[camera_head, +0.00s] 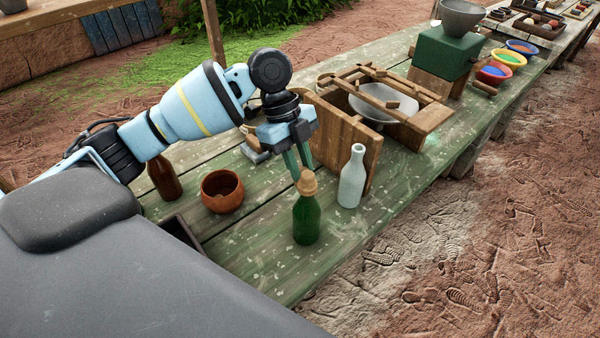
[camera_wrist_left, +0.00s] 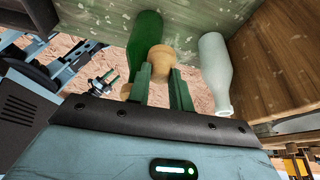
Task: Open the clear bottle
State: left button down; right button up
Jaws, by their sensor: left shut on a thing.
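The clear bottle (camera_head: 352,177) stands upright on the green table, pale and glassy, with no stopper on its mouth. It also shows in the left wrist view (camera_wrist_left: 214,72). My left gripper (camera_head: 301,168) is shut on a tan round stopper (camera_wrist_left: 160,62), left of the clear bottle and apart from it. In the head view this stopper overlaps the top of the green bottle (camera_head: 306,220). The wrist view shows the green bottle (camera_wrist_left: 145,38) beside the held stopper, with a bit of tan at its top, partly hidden by a finger.
A wooden frame (camera_head: 345,137) with a grey bowl (camera_head: 372,106) stands behind the clear bottle. A brown bottle (camera_head: 165,180) and a clay bowl (camera_head: 222,203) stand left. A green box with a funnel (camera_head: 441,50) and colour bowls (camera_head: 492,73) lie farther back. The table's front edge is close.

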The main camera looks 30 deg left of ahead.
pick_arm(q)
jog(key=shift+f, duration=1.6)
jog(key=shift+f, duration=0.6)
jog(key=c, duration=1.3)
grip_release()
jog(key=shift+o, duration=0.2)
jog(key=v, duration=1.3)
jog(key=shift+d+r, duration=0.1)
jog(key=shift+d, duration=0.05)
